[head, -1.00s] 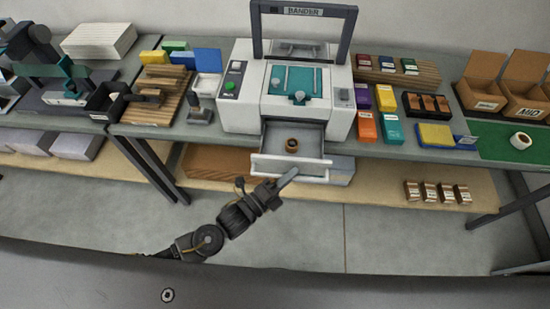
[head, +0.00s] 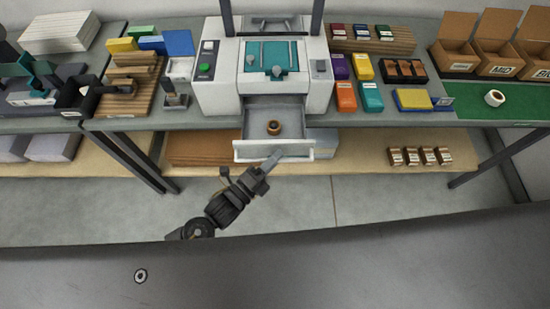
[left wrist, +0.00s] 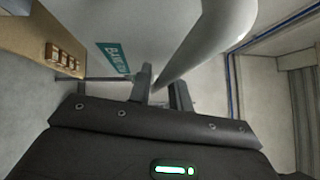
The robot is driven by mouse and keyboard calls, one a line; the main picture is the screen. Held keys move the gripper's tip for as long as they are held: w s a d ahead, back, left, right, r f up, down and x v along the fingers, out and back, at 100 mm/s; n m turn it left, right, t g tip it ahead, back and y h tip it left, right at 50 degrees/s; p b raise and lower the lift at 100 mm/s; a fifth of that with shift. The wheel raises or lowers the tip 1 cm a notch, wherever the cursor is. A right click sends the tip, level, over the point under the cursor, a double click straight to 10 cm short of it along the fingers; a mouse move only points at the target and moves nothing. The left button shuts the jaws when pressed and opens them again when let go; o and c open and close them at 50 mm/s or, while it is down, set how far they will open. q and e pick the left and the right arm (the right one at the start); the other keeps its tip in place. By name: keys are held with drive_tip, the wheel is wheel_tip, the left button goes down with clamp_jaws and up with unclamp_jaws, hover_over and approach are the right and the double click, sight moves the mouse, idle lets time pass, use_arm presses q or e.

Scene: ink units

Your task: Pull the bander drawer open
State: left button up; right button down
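The bander (head: 318,85) is a white machine with a teal top plate on the bench. Its drawer (head: 243,147) sticks well out of the front, with a small brown ring (head: 273,128) inside. My left gripper (head: 272,161) is at the drawer's front face, by the handle. In the left wrist view, the pale handle bar (left wrist: 205,45) runs between the two fingers (left wrist: 162,88), which appear closed around it. The drawer front there carries a teal label (left wrist: 112,58). The exact finger contact is partly hidden. My right gripper is not in view.
Coloured boxes (head: 345,97) and a black tray (head: 403,72) stand right of the bander. A lower shelf (head: 360,150) holds several small brown packs (head: 420,156) at right. Open floor (head: 320,205) lies in front of the drawer.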

use_arm(q)
drive_tip(key=b+v, duration=0.3)
drive_tip(key=v, duration=0.7)
drive_tip(key=shift+s+a, duration=0.25)
